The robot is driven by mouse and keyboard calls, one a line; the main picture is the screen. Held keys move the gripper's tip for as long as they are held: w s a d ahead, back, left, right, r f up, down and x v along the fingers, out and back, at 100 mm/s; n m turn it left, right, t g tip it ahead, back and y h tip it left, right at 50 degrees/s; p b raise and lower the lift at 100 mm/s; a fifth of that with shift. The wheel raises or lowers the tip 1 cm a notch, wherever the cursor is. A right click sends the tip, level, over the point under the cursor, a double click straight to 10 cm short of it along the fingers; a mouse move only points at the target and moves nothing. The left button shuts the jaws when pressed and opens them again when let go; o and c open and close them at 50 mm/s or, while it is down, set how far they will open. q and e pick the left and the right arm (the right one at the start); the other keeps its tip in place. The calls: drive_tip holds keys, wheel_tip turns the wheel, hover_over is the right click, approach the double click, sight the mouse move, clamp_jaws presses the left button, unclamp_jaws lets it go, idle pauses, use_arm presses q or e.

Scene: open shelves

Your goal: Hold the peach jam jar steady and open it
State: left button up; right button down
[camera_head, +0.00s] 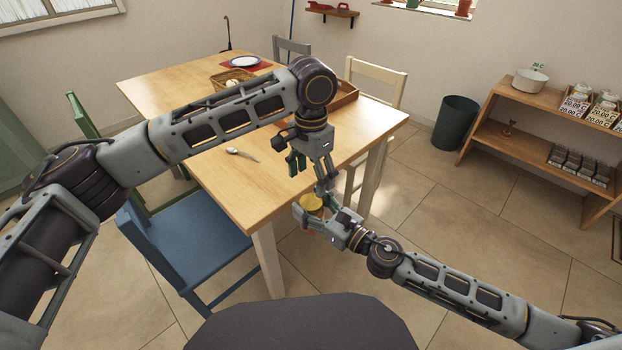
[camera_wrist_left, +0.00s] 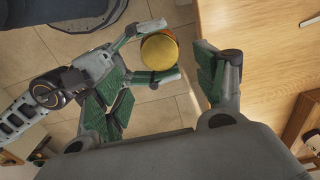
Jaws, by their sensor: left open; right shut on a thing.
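The peach jam jar has a round yellow lid (camera_head: 311,201) and is held near the table's front corner. In the left wrist view the lid (camera_wrist_left: 159,53) faces the camera, with an orange rim of the jar showing past its edge. My right gripper (camera_head: 317,206) is shut on the jar from the side, one finger on each side of it. My left gripper (camera_head: 308,174) is open and empty just above the lid, pointing down. In the left wrist view the lid lies between and beyond its spread fingers (camera_wrist_left: 165,88). The jar's body is mostly hidden.
The wooden table (camera_head: 240,190) is close behind the grippers, with a spoon (camera_head: 242,154), a basket (camera_head: 233,79) and a tray (camera_head: 345,95) on it. A blue chair (camera_head: 187,243) stands at the front left. Shelves (camera_head: 520,140) and a dark bin (camera_head: 456,122) stand right.

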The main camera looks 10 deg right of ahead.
sight(311, 201)
use_arm(q)
drive_tip(key=shift+f, duration=0.1)
idle(0.4)
drive_tip(key=shift+f, duration=3.9)
drive_tip(key=shift+c, duration=0.4)
drive_tip(key=c, duration=1)
drive_tip(key=shift+n, duration=1.6)
